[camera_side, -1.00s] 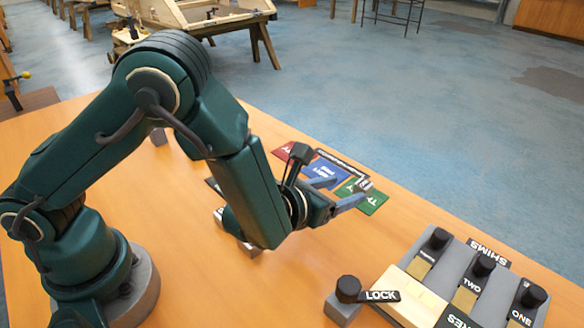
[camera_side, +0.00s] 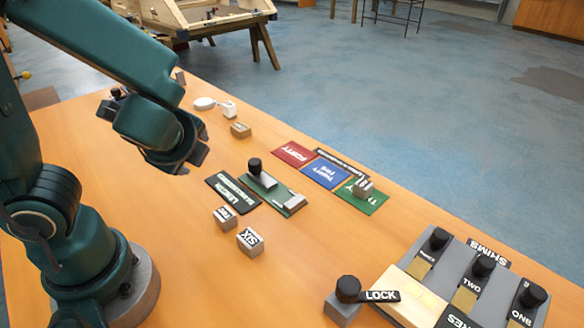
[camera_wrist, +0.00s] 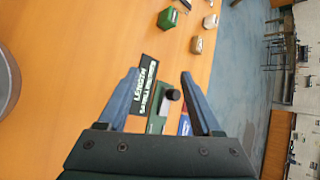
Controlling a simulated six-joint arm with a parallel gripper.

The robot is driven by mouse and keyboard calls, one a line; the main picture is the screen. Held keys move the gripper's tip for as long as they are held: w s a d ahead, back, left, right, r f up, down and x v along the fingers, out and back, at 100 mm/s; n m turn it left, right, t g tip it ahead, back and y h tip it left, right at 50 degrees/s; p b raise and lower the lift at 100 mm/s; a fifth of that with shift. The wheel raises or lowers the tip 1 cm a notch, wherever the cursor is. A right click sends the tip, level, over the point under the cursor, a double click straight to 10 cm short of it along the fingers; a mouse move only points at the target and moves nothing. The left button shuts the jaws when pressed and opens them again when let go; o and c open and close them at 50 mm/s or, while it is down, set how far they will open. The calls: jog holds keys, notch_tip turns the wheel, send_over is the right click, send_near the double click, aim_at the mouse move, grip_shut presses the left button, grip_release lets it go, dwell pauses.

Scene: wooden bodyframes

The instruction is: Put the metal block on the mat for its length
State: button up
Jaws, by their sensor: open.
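A small grey-brown metal block (camera_side: 363,188) with a pale label rests on the green mat (camera_side: 374,204) in the side view. The blue mat (camera_side: 325,174) and the red mat (camera_side: 294,153) lie to its left, and both are bare. My gripper (camera_side: 190,160) is raised over the left part of the table, well apart from the mats. In the wrist view my gripper (camera_wrist: 160,73) has its two blue fingers wide apart with nothing held. The gauge with a black knob (camera_wrist: 172,95) shows beyond them; the green mat's block is not visible there.
The gauge (camera_side: 289,203) lies beside a black length sign (camera_side: 221,183). Labelled blocks, one reading SIX (camera_side: 250,242) and another (camera_side: 225,218), stand in front. The shims tray (camera_side: 463,268) and lock post (camera_side: 345,305) are front right.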

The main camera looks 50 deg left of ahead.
jog(key=s+d+r+n+h, duration=0.4)
jog(key=d+n+h, duration=0.3)
jog(key=n, duration=0.6)
jog(key=shift+s+d+r+n+h, duration=0.2)
jog(key=shift+s+d+n+h, duration=0.2)
jog(key=shift+d, duration=0.8)
